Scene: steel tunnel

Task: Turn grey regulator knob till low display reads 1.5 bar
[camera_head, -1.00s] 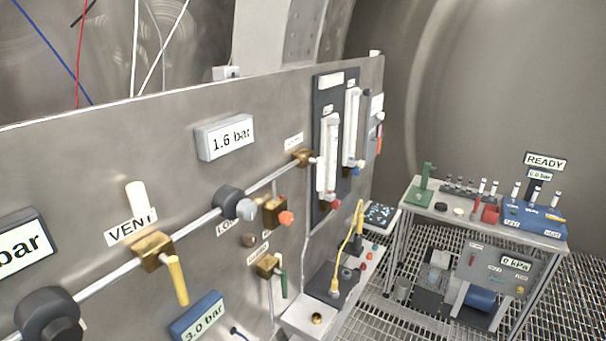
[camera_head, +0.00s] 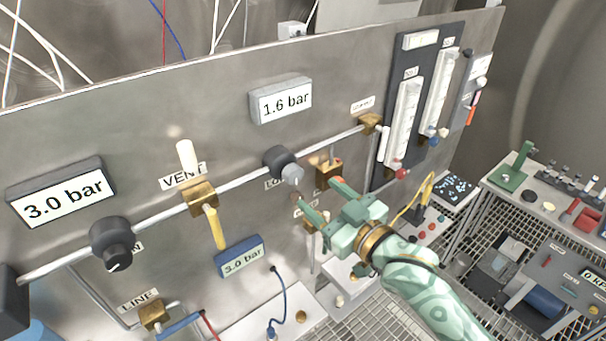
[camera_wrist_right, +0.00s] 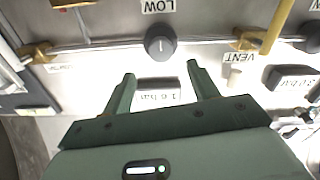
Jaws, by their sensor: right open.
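The low regulator has a dark round body with a grey knob (camera_head: 292,174) on the panel, partly over the LOW label; the knob also shows in the right wrist view (camera_wrist_right: 160,44). The low display (camera_head: 281,101) above it reads 1.6 bar; in the wrist view the display (camera_wrist_right: 157,84) shows between the fingers. My right gripper (camera_head: 320,193) is open and empty, just below and right of the knob in the head view, apart from it. In the wrist view my right gripper (camera_wrist_right: 161,72) has the knob beyond its fingertips, roughly centred. My left gripper is out of view.
A brass vent valve (camera_head: 200,196) with a yellow lever is left of the knob. A brass valve (camera_head: 327,172) with a red end sits close right. A black regulator (camera_head: 111,243) and a 3.0 bar display (camera_head: 60,194) are at left. Flowmeters (camera_head: 403,115) stand at right.

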